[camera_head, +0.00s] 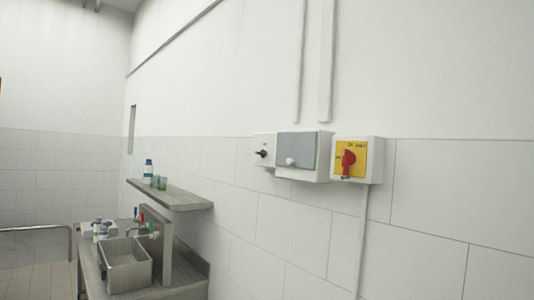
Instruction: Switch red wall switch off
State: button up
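The red wall switch (348,160) is a red rotary handle on a yellow plate, set in a white box on the tiled wall right of centre. The handle points roughly downward with a slight tilt. The lettering on the plate is too small to read surely. My gripper is not visible in this view, and nothing is seen touching the switch.
Left of the switch are a grey-covered box (296,151) and a small white box with a black knob (262,153). A metal shelf (178,196) holds a bottle and green cups. Below is a steel sink (125,264) with taps. The wall right of the switch is bare.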

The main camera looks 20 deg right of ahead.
aim_at(349, 158)
jog(key=u, duration=0.5)
jog(key=i, duration=1.25)
jog(key=z, duration=0.45)
jog(key=i, duration=0.75)
jog(key=z, duration=0.6)
